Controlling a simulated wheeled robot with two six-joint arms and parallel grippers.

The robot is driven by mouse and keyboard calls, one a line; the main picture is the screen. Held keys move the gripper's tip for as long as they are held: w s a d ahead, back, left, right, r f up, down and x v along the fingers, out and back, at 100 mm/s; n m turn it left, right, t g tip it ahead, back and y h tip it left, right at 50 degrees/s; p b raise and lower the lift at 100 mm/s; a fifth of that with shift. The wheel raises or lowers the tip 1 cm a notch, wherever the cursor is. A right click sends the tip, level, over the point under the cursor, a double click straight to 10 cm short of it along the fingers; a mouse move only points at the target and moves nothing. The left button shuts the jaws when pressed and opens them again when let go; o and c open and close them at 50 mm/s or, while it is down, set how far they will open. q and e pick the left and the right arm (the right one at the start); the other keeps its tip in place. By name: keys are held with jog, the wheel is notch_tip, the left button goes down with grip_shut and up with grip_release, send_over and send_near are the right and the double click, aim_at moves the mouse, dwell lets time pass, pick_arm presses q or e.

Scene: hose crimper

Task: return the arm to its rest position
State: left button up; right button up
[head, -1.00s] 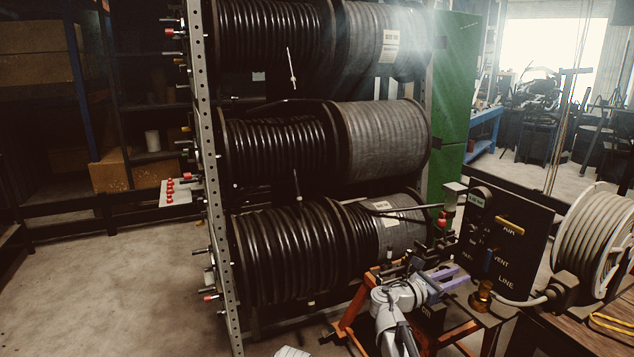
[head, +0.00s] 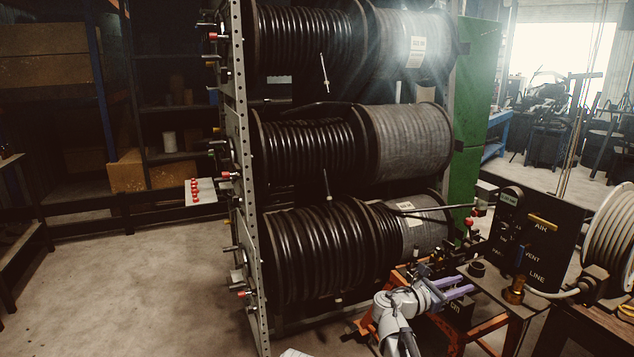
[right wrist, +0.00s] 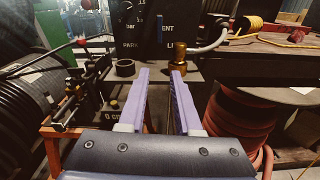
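My right gripper (head: 460,286) shows at the lower right of the head view, with its grey arm (head: 395,308) coming up from the bottom edge. Its two purple fingers stand apart with nothing between them. The right wrist view also shows the open gripper (right wrist: 160,76), the fingers pointing toward the bench with the black panel (right wrist: 150,30). A brass fitting (right wrist: 180,56) and a dark ring (right wrist: 125,68) stand beyond the fingertips, apart from them. My left gripper is not seen.
A rack (head: 243,150) of large hose reels (head: 310,150) fills the middle of the head view. The control panel (head: 535,240) and a white hose reel (head: 612,230) stand at right. A red hose reel (right wrist: 245,125) is right of the fingers. Floor (head: 130,285) at left is clear.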

jog(key=s+a+f+m+g+y+p, duration=0.2)
jog(key=s+a+m+y, duration=0.3)
jog(key=s+a, duration=0.3)
jog(key=s+a+f+m+g+y+p, duration=0.2)
jog(key=s+a+f+m+y+p, duration=0.2)
jog(key=s+a+m, duration=0.3)
jog(key=s+a+f+m+g+y+p, duration=0.2)
jog(key=s+a+m+y+p, duration=0.3)
jog(key=s+a, duration=0.4)
jog(key=a+f+y, duration=0.1)
jog(key=a, duration=0.4)
jog(key=shift+s+a+f+m+g, duration=0.15)
jog(key=shift+a+f+m+g, duration=0.1)
jog(key=shift+f+m+g, duration=0.15)
